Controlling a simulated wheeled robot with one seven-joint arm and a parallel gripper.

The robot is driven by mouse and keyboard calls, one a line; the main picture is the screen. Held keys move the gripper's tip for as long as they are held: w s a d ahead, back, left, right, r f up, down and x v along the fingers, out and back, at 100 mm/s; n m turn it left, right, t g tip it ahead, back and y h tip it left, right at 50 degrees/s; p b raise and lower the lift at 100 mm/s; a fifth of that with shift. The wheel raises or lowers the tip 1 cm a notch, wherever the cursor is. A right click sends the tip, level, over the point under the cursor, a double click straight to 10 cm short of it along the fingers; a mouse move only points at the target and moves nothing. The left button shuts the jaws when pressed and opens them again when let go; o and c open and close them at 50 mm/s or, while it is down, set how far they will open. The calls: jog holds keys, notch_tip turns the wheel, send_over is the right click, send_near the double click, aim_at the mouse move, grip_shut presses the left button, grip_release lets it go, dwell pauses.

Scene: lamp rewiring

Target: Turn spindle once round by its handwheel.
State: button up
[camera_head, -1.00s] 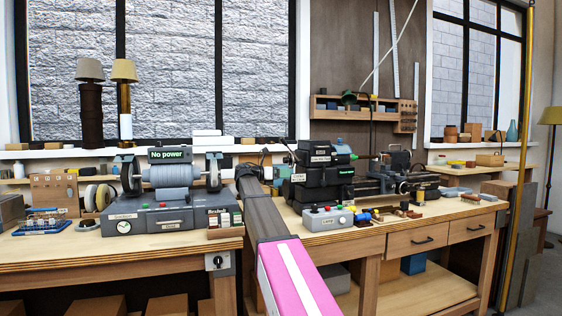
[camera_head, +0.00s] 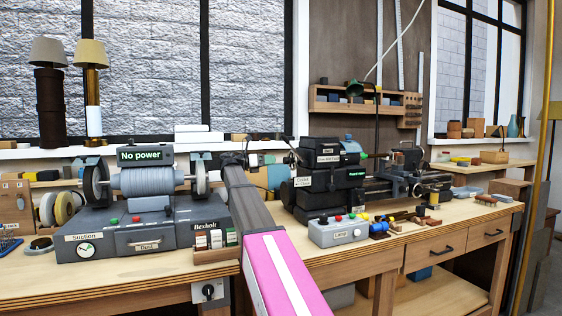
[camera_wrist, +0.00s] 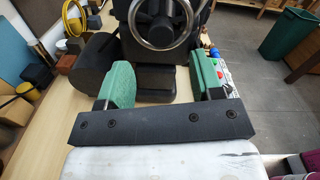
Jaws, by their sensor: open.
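The handwheel (camera_wrist: 192,36) is a bright metal ring with dark spokes at the top of the wrist view, its upper part cut off by the picture edge. It sits on the end of a black machine, whose dark labelled housing (camera_head: 325,197) stands at mid-bench in the head view. The spindle itself is not clearly visible. My gripper (camera_wrist: 160,65) is open and empty, with green-padded fingers apart below the handwheel in the picture. I see no contact with the ring. In the head view my arm hides part of this area.
A control box (camera_head: 338,233) with coloured buttons stands before the machine. A grinder-like machine with a "No power" sign (camera_head: 139,155) stands left of my arm, by a small sample rack (camera_head: 215,254). A green bin (camera_wrist: 287,35) stands on the floor at right in the wrist view.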

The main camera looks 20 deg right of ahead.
aim_at(284, 160)
jog(key=d, duration=0.7)
jog(key=shift+w+d, duration=0.15)
jog(key=c, duration=0.9)
